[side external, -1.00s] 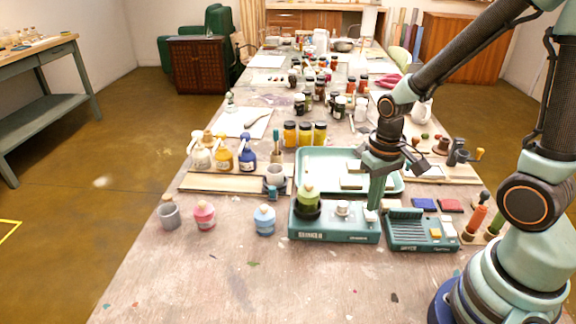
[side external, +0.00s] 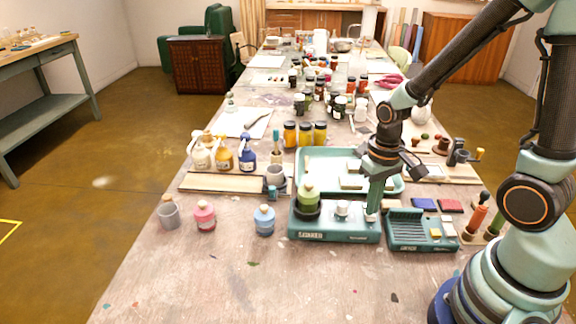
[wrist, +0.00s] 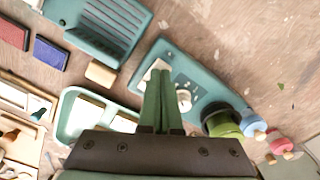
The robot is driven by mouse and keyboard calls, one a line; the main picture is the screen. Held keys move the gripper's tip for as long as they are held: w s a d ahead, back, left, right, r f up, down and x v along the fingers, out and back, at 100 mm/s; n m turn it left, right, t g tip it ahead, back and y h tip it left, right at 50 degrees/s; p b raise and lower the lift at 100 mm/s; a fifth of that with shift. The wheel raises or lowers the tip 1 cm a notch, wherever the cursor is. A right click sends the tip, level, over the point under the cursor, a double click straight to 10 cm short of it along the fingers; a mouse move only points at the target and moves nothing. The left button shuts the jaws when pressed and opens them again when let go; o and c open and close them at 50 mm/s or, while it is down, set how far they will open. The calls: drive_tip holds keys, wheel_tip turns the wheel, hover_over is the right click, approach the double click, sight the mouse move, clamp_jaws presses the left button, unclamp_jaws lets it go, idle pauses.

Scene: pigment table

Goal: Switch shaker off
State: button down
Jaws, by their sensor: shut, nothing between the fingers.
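The shaker (side external: 335,236) is a teal box on the near part of the table. A green bottle (side external: 308,197) stands in its dark holder at the left end. A white knob (side external: 342,208) is in the middle of its top; it also shows in the wrist view (wrist: 184,100). A pale switch (wrist: 157,66) is at the other end, partly hidden by my fingers. My gripper (side external: 372,212) is shut and empty, its green fingertips down at the switch end of the shaker. In the wrist view, the fingertips (wrist: 160,74) overlap the switch; I cannot tell whether they touch it.
A ribbed teal device (side external: 408,232) stands close to the right of the shaker. A teal tray (side external: 312,157) lies behind it. The front table is clear.

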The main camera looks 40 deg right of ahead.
drive_tip(key=shift+f, duration=0.4)
drive_tip(key=shift+r, duration=3.5)
drive_tip(key=a+r+n+t, duration=0.3)
drive_tip(key=r+t, duration=0.2)
drive_tip(key=r, duration=0.7)
drive_tip(key=shift+w+a+t, duration=0.15)
drive_tip(key=shift+a+t, duration=0.15)
drive_tip(key=shift+r, duration=0.1)
